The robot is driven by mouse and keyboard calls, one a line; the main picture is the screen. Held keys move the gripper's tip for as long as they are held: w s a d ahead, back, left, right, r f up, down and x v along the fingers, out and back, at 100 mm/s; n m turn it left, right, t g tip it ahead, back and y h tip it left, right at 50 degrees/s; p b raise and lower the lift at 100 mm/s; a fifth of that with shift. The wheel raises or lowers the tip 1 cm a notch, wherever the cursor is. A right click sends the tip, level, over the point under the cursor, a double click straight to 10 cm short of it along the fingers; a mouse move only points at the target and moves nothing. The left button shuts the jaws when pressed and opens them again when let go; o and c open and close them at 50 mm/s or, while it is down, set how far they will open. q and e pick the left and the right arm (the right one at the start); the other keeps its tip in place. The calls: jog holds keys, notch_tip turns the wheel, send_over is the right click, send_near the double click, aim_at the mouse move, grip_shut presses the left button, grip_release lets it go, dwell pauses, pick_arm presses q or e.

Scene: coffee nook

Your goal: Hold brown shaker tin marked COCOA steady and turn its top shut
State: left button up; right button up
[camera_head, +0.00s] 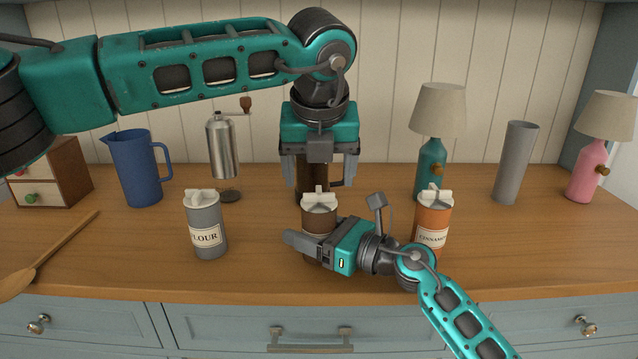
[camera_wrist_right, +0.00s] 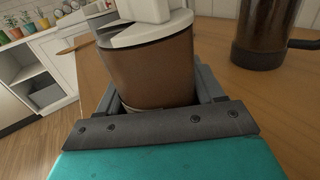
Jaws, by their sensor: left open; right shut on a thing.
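The brown shaker tin (camera_head: 320,221) stands upright on the counter in the middle, with a pale top and raised grip (camera_head: 319,197). My right gripper (camera_head: 302,246) is shut around its lower body from the right front. The gripper hides its label. The right wrist view shows the tin's brown wall (camera_wrist_right: 158,72) between the fingers and part of its white top (camera_wrist_right: 150,30). My left gripper (camera_head: 320,185) is open, pointing down; in the head view its fingers appear above and to either side of the top, apparently not touching it.
A grey FLOUR tin (camera_head: 205,222) stands left and an orange cinnamon tin (camera_head: 433,222) right, close to my right wrist. A dark brown handled vessel (camera_head: 312,180) stands behind. A blue jug (camera_head: 137,168), metal grinder (camera_head: 222,150), teal lamp (camera_head: 431,165) and grey cylinder (camera_head: 513,165) line the back.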

pick_arm(q)
jog(key=v, duration=0.8)
pick_arm(e)
jog(key=o, duration=1.2)
